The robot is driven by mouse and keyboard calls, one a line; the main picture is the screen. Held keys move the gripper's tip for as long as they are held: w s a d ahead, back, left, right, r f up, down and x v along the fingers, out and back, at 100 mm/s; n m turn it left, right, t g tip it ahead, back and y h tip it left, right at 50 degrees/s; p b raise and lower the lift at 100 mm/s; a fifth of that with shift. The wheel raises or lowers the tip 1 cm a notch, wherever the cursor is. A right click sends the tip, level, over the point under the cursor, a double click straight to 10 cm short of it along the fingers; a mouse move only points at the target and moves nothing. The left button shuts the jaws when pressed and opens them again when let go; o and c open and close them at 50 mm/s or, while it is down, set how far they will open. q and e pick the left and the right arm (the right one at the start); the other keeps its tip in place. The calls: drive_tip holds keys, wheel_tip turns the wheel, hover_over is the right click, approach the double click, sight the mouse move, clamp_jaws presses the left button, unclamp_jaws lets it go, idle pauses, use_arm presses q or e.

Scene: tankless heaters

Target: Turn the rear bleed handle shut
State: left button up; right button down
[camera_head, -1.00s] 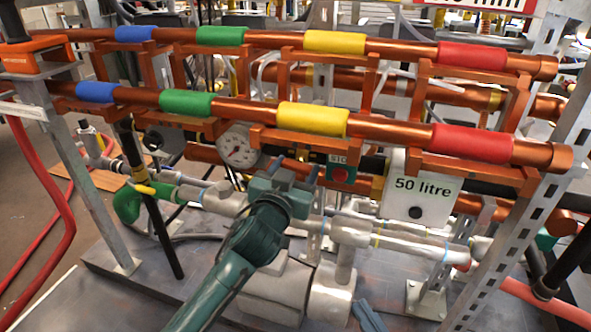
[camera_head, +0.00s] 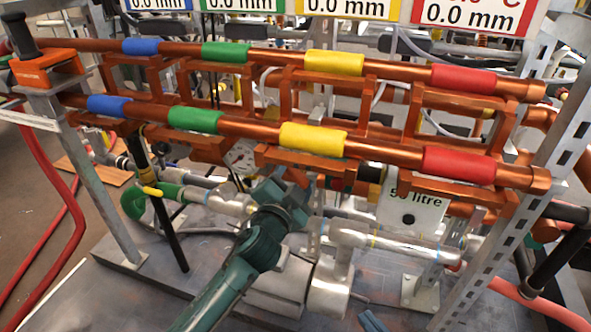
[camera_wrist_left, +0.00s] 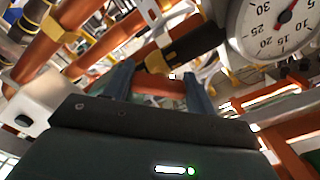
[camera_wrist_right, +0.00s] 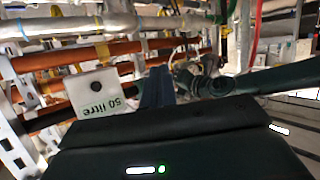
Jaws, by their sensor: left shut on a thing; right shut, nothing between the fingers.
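My left gripper (camera_head: 288,190) is among the pipes below the front copper tube, in the middle of the head view. In the left wrist view its two fingers (camera_wrist_left: 160,88) are on either side of an orange-red handle (camera_wrist_left: 158,86), which appears to be the bleed handle. A bit of this handle (camera_head: 298,177) shows at the gripper in the head view. The fingers and the tube hide its pivot and valve, so its exact angle is unclear. My right gripper (camera_head: 371,320) is low at the bottom edge. Its fingers are shut and empty in the right wrist view (camera_wrist_right: 158,86).
Two copper tubes with coloured bands (camera_head: 313,139) run across above my left gripper. A pressure gauge (camera_wrist_left: 278,28) is close beside it. A white "50 litre" sign (camera_head: 412,212) hangs to the right. Silver pipes (camera_head: 385,243) lie below, and a slotted metal post (camera_head: 515,240) stands right.

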use_arm(q)
drive_tip(key=m, duration=0.1)
drive_tip(key=m+p, duration=0.1)
drive_tip(key=m, duration=0.1)
drive_tip(key=m+p, duration=0.1)
drive_tip(key=shift+r+m, duration=0.25)
drive_tip(key=shift+m, duration=0.05)
drive_tip(key=m+p, duration=0.1)
drive_tip(key=m, duration=0.1)
drive_tip(key=shift+a+m, duration=0.1)
drive_tip(key=shift+m, duration=0.3)
drive_tip(key=shift+w+m+p, duration=0.1)
drive_tip(key=shift+m+p, duration=0.3)
drive_tip(key=shift+m, duration=0.3)
use_arm(e)
drive_tip(key=shift+m+t, duration=0.4)
drive_tip(key=shift+m, duration=0.4)
drive_tip(key=r, duration=0.1)
drive_tip(key=d+r, duration=0.1)
drive_tip(key=r, duration=0.1)
drive_tip(key=s+r, duration=0.1)
drive_tip(key=shift+d+r, duration=0.25)
drive_tip(key=shift+d, duration=0.15)
drive_tip(key=shift+r, duration=0.1)
use_arm(q)
drive_tip(key=o, duration=0.7)
use_arm(e)
drive_tip(key=shift+a, duration=0.1)
